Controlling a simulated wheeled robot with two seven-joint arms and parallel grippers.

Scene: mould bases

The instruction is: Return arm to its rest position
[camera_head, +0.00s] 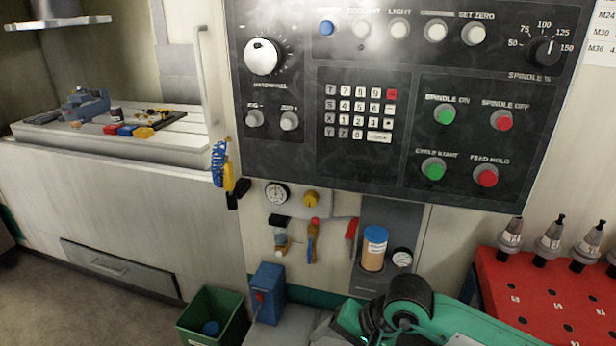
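A green and black arm link of mine (405,305) shows at the bottom edge, right of centre, in the head view. It lies low in front of the machine, below the control panel (300,170). Its far end and any gripper on it are cut off or hidden. Neither of my grippers shows, so I cannot see whether they hold anything. No left arm is visible.
A red rack (545,300) with several tool holders stands at the right. A green bin (212,318) and a blue box (268,292) stand low at centre left. A machine table (180,150) with a vise is at left. Floor (60,305) is clear at lower left.

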